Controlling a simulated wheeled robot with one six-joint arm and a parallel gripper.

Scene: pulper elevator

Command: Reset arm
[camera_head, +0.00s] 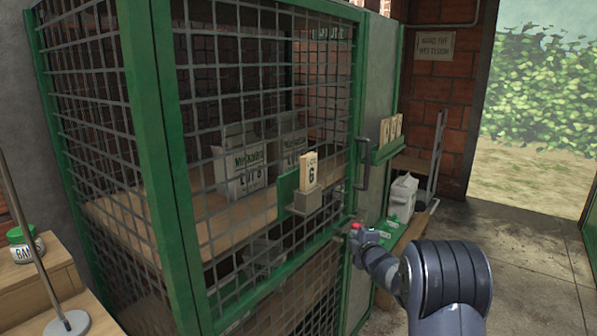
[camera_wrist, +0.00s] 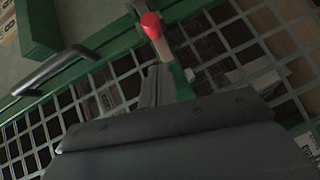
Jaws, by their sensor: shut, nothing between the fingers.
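My arm reaches in from the lower right of the head view, and my gripper (camera_head: 366,238) is in front of the green-framed mesh cage door (camera_head: 172,150). In the wrist view my gripper (camera_wrist: 156,88) is shut and holds nothing. A small red knob (camera_head: 356,226) is right at the fingertips; it also shows in the wrist view (camera_wrist: 151,24). I cannot tell whether the fingers touch it. A grey door handle (camera_head: 363,165) is above my gripper, and it shows at the left of the wrist view (camera_wrist: 52,72).
Inside the cage, white sacks (camera_head: 243,165) stand on a wooden shelf (camera_head: 140,222). A numbered card (camera_head: 308,170) is in a holder on the mesh. A white bag (camera_head: 402,197) sits beyond my gripper. A thin pole (camera_head: 30,230) stands at left. Concrete floor (camera_head: 520,262) is clear at right.

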